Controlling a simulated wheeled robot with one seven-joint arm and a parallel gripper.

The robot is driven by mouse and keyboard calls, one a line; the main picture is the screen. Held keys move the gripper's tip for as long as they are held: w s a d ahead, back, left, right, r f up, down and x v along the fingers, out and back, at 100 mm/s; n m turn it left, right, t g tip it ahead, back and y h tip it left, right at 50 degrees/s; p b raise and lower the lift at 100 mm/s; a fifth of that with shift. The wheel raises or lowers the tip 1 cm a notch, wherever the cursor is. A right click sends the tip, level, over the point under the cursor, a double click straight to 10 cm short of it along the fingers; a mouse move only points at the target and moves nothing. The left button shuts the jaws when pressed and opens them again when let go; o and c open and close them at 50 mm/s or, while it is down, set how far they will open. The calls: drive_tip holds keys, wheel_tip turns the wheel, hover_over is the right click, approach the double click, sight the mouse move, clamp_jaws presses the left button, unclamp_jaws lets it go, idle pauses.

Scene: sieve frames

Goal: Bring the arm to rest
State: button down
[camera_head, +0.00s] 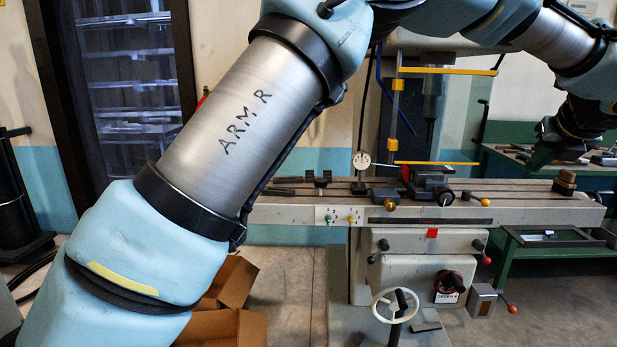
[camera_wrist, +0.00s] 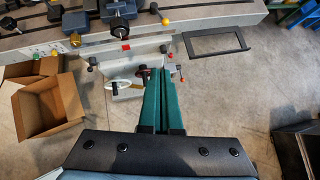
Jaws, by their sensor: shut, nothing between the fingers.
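My arm crosses the head view from the lower left, over the top and down at the right, with bare metal tubes and pale blue covers. My gripper (camera_head: 541,153) hangs at the right end of it, dark against the green bench behind. In the wrist view my gripper (camera_wrist: 161,73) shows two long green fingers side by side, shut with nothing between them. They point toward the milling machine (camera_wrist: 130,48), and I see no contact with it.
The milling machine's long table (camera_head: 300,212) spans the middle, with a vise (camera_head: 430,177) and a dial gauge (camera_head: 361,160) on it. A handwheel (camera_head: 395,304) sticks out below. An open cardboard box (camera_wrist: 48,105) stands on the floor at left. Bare floor (camera_wrist: 230,90) lies to the right.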

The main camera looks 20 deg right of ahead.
drive_tip(key=w+a+r+m+t+h, duration=0.15)
drive_tip(key=w+a+m, duration=0.35)
drive_tip(key=w, duration=0.6)
drive_tip(key=w+a+r+m+t+h, duration=0.15)
drive_tip(key=w+a+m, duration=0.3)
drive_tip(key=w, duration=0.65)
drive_tip(key=w+a+f+m+g+y, duration=0.1)
drive_tip(key=w+a+f+m, duration=0.25)
drive_tip(key=a, duration=0.45)
drive_tip(key=w+a+f+m, duration=0.2)
drive_tip(key=w+a+m, duration=0.25)
drive_tip(key=a, duration=0.35)
drive_tip(key=s+a+f+m+g+y, duration=0.2)
drive_tip(key=a+f+m, duration=0.2)
drive_tip(key=a, duration=0.7)
drive_tip(key=s+a+f+m+g+y, duration=0.15)
drive_tip(key=a+f+m, duration=0.3)
drive_tip(key=a, duration=0.65)
drive_tip(key=s+a+f+m+g+y, duration=0.2)
drive_tip(key=s+a, duration=0.4)
drive_tip(key=a, duration=0.3)
drive_tip(key=s+a+f+m+g+y, duration=0.1)
drive_tip(key=s+a+f+g, duration=0.1)
drive_tip(key=s+a+f, duration=0.2)
drive_tip(key=s+a, duration=0.3)
drive_tip(key=a, duration=0.2)
drive_tip(key=shift+a+f+m+y, duration=0.25)
drive_tip(key=shift+a+m+y, duration=0.1)
drive_tip(key=shift+a+m, duration=0.05)
